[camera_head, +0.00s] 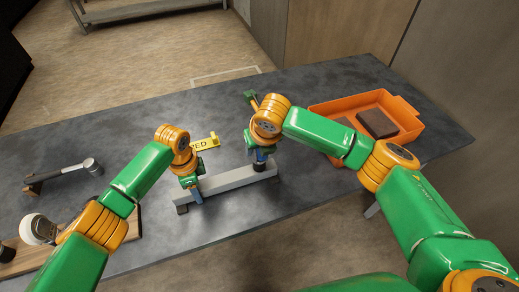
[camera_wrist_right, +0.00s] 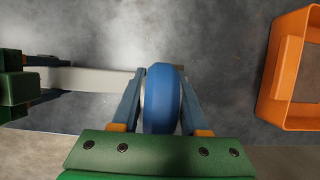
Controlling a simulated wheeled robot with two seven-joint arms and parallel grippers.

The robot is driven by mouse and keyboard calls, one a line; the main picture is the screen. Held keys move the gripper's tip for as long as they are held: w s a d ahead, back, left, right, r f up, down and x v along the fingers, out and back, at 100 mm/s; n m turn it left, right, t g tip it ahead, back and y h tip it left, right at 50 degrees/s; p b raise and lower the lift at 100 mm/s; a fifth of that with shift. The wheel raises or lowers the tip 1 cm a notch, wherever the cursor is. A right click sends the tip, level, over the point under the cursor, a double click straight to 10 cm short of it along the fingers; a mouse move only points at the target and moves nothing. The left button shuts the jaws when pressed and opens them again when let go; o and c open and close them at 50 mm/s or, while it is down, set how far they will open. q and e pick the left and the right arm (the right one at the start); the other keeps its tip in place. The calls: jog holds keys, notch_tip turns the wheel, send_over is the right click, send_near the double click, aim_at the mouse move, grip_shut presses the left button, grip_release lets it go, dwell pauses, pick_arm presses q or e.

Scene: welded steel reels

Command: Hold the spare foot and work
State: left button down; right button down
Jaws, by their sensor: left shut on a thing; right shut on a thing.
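A pale grey bar (camera_head: 228,180) lies near the table's front edge, with a dark block under its left end. My left gripper (camera_head: 197,194) points down at the bar's left part and is shut on it; it also shows at the left edge of the right wrist view (camera_wrist_right: 45,95). My right gripper (camera_head: 261,165) is at the bar's right end. In the right wrist view its two fingers are on either side of a rounded blue piece (camera_wrist_right: 162,98), shut on it. The blue piece meets the bar's end. I cannot tell whether it is the spare foot.
An orange tray (camera_head: 412,127) with a dark brown block (camera_head: 377,123) stands at the right. A hammer (camera_head: 62,174) lies at the left, behind a wooden board (camera_head: 30,262) with a white round object (camera_head: 38,229). A yellow lettered tag (camera_head: 205,143) is behind my left gripper.

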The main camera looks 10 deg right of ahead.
jog(key=shift+r, duration=0.35)
jog(key=shift+r, duration=5.5)
pick_arm(q)
grip_release()
